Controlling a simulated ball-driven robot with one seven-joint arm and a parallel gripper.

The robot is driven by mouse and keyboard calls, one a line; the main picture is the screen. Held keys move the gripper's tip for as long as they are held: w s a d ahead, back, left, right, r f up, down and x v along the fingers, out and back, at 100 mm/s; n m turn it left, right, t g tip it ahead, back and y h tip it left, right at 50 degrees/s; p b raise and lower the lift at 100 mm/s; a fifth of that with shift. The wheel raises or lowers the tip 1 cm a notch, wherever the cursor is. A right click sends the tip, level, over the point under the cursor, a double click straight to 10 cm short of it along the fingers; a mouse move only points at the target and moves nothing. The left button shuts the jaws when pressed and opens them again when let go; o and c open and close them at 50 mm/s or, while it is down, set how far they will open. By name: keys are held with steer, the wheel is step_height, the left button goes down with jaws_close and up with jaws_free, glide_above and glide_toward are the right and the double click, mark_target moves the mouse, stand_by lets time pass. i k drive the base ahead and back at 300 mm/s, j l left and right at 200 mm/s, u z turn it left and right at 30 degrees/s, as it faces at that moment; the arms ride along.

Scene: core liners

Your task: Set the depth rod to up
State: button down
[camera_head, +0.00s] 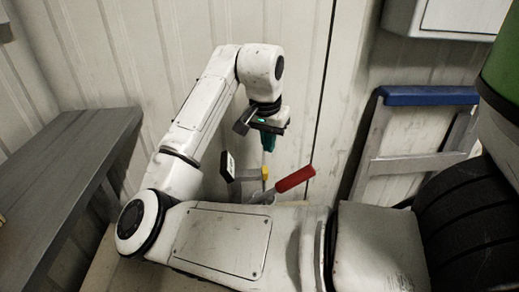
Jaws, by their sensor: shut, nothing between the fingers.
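A thin upright pale rod with a teal top (268,141) stands below the end of my arm; it looks like the depth rod, though I cannot be sure. A yellow piece (265,172) sits at its lower part. My gripper (266,128) is shut and empty, close above the teal top. I cannot tell whether they touch. My arm hides the rod's foot, and its setting cannot be read.
A red handle (296,179) slants up to the right beside the rod. A dark tag with a white face (227,166) stands to the left. A grey bench (60,165) is at left, and a blue-topped step stool (425,96) leans at right. A ribbed wall stands close behind.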

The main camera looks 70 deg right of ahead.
mark_target(264, 189)
steer(key=k, duration=1)
